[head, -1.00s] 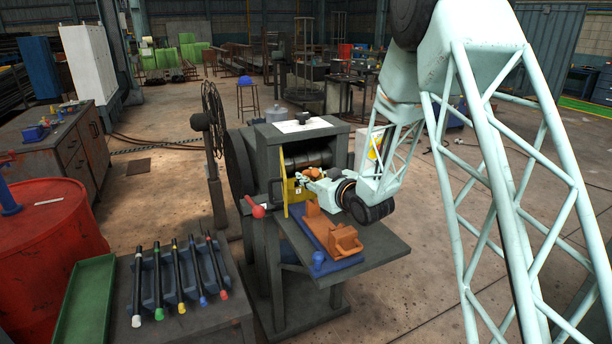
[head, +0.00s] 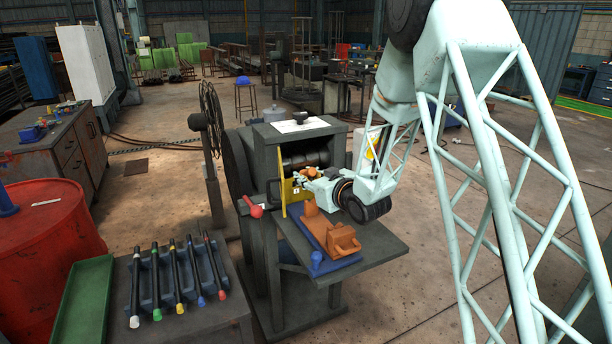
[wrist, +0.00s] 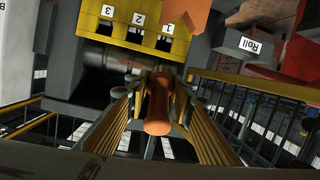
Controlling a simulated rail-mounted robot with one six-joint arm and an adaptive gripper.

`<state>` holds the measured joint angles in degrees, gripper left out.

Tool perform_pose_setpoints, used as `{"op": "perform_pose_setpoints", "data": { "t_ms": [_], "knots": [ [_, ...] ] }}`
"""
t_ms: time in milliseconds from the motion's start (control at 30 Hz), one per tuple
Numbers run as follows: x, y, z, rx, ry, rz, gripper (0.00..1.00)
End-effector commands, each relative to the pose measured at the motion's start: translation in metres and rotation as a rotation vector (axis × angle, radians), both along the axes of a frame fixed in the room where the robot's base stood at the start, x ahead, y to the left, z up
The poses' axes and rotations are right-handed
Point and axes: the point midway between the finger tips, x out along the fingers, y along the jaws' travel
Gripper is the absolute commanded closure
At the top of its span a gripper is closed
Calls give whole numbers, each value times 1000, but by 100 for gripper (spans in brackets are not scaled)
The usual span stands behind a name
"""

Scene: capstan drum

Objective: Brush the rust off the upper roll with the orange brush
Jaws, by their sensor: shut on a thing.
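The machine (head: 262,165) stands in the middle of the head view with its front open. The upper roll (head: 305,160) shows as a dark ridged cylinder inside the opening, its lower side partly hidden by my gripper; rust on it is too small to tell. My gripper (head: 310,174) is at the opening, just below and in front of the roll. It is shut on the orange brush, whose handle (wrist: 158,105) stands between the two fingers in the wrist view. The bristles are hidden, and I cannot tell whether they touch the roll.
A yellow plate (head: 290,190) numbered 1, 2 and 3 in the wrist view (wrist: 135,30) borders the opening. Orange blocks (head: 343,240) sit on a blue base on the machine's front shelf (head: 385,246). Several colour-tipped rods (head: 178,280) lie in a rack at front left.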

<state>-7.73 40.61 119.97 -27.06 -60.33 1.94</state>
Motion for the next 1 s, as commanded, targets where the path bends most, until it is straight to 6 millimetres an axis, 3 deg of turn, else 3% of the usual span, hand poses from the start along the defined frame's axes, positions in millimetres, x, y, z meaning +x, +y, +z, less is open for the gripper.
{"op": "perform_pose_setpoints", "data": {
  "t_ms": [1000],
  "knots": [
    [60,31,0,1,-1,1,91]
  ]
}}
